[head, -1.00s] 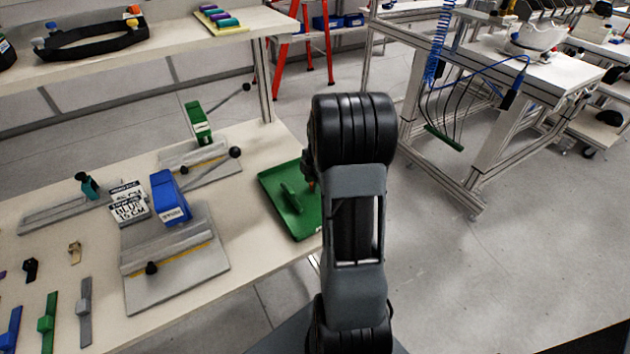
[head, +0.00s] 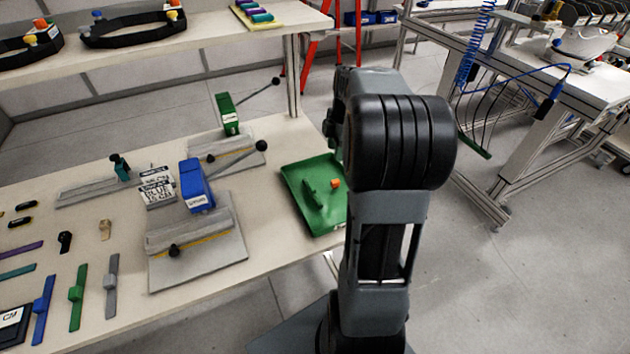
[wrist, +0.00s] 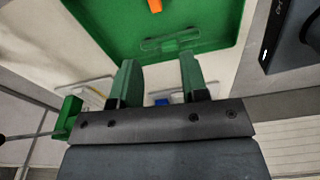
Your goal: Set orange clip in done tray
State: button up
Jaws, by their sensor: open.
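The orange clip (head: 335,184) lies in the green tray (head: 298,167) on the right end of the workbench, beside a green piece (head: 312,194). In the wrist view, part of the orange clip (wrist: 155,6) shows at the top edge on the green tray (wrist: 105,25). My gripper (wrist: 158,66) is open, its two green fingers apart with nothing held between them. The clip is apart from the fingertips.
Left of the tray stand a blue-handled fixture (head: 197,187) and a green-handled fixture (head: 227,115) with a lever. Several coloured straps and small clips lie at the bench's left. A shelf (head: 190,50) with black rings runs above the back. Open floor lies right.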

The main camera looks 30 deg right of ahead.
jog(key=s+a+m+t, duration=0.1)
jog(key=s+a+m, duration=0.3)
jog(key=a, duration=0.3)
jog(key=s+a+m+t, duration=0.1)
jog(key=s+a+m, duration=0.2)
jog(key=a+m, duration=0.3)
jog(key=s+a+m+h, duration=0.1)
jog(key=s+a+m, duration=0.3)
jog(key=a, duration=0.3)
jog(key=shift+s+a+f+m+t, duration=0.35)
jog(key=shift+a+m+t, duration=0.05)
jog(key=shift+m, duration=0.2)
notch_tip(320, 180, up, 6)
jog(key=p, duration=0.5)
jog(key=shift+s+a, duration=0.1)
jog(key=shift+a, duration=0.05)
